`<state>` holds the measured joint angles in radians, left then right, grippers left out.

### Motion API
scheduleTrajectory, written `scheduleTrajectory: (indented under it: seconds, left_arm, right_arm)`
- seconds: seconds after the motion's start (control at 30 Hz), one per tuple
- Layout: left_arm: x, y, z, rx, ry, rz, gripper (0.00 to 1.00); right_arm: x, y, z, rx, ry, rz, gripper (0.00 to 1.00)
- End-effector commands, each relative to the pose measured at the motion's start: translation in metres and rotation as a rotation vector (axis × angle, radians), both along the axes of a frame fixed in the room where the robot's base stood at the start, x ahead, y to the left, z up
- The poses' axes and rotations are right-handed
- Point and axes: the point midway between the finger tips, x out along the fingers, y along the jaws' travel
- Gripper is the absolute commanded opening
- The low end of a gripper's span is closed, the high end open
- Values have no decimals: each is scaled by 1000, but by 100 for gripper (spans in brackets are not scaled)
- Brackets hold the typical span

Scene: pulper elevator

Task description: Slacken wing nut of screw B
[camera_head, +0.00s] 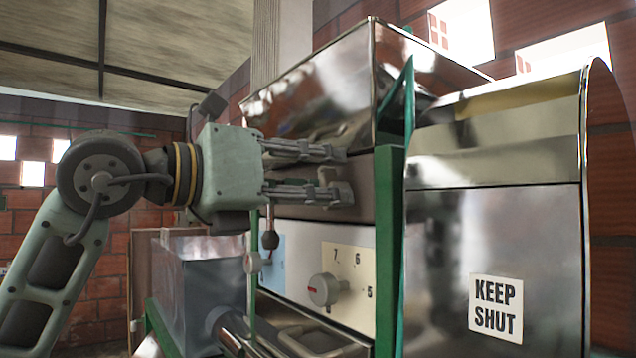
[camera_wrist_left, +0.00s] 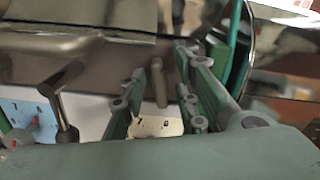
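My left gripper (camera_head: 338,175) reaches in from the left at the front of the machine, its two fingers apart, one above the other in the head view. A small brownish metal piece (camera_head: 324,177), perhaps the wing nut of a screw, shows between the fingers there. In the left wrist view a small upright metal piece (camera_wrist_left: 158,82) stands between the open fingers (camera_wrist_left: 170,95), against the dark machine face. I cannot tell whether either finger touches it. No label naming screw B is readable. My right gripper is not in view.
Below the gripper is a cream dial panel with a round knob (camera_head: 325,290). A green upright post (camera_head: 388,250) and a metal cover marked KEEP SHUT (camera_head: 496,308) stand to the right. A shiny hopper (camera_head: 315,95) is above.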

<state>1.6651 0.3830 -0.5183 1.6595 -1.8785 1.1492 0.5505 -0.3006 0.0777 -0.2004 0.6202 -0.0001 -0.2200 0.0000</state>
Motion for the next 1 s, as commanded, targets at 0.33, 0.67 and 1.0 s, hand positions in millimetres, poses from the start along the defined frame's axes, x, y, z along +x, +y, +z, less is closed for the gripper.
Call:
scheduleTrajectory:
  seconds: [0.33, 0.67, 1.0]
  left_arm:
    - [-3, 6, 0, -1, -1, 1, 29]
    - [-40, 57, 0, -1, -2, 5, 29]
    - [-68, 95, 0, 0, -1, 2, 29]
  right_arm:
    - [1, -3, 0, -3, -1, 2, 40]
    - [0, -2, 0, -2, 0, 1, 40]
    - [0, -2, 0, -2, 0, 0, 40]
